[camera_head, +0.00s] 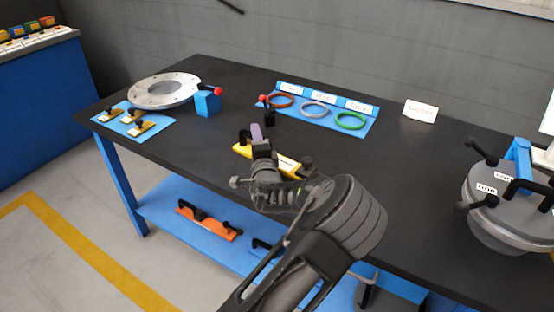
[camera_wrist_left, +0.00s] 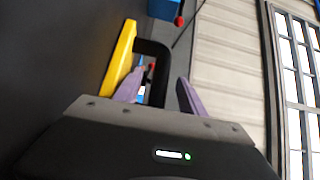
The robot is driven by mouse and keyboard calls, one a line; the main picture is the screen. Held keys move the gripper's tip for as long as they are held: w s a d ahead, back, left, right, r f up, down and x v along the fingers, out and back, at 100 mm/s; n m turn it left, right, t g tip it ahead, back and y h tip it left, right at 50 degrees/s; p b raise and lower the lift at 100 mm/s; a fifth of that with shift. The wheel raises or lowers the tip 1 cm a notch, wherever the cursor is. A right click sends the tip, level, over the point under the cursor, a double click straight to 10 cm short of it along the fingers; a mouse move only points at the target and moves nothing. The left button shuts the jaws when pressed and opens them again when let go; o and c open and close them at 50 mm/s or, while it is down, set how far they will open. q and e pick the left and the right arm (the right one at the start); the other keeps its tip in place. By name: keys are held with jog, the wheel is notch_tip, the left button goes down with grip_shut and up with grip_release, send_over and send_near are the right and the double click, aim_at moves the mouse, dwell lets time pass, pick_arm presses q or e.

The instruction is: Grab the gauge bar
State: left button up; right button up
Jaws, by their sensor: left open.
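The gauge bar is taken to be the yellow bar (camera_head: 286,164) with black handles, lying on the dark table in the middle of the head view. In the left wrist view, its yellow edge (camera_wrist_left: 119,58) and a black handle (camera_wrist_left: 160,62) show. My left gripper (camera_head: 257,133) is at the bar's left end and partly hides it. In the left wrist view, my left gripper (camera_wrist_left: 160,92) has its two purple fingers apart, with the handle appearing between them. Contact cannot be told. My right gripper is not in view.
A metal ring flange (camera_head: 164,91) and a blue block (camera_head: 207,103) stand at the left. A blue tray (camera_head: 322,121) holds red, grey and green rings behind the bar. A round metal shell (camera_head: 506,213) with black handles is at the right. An orange bar (camera_head: 207,224) lies on the lower shelf.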

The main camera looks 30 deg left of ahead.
pick_arm(q)
grip_shut()
dwell(0.5)
jog(key=shift+r, duration=0.15)
dwell(0.7)
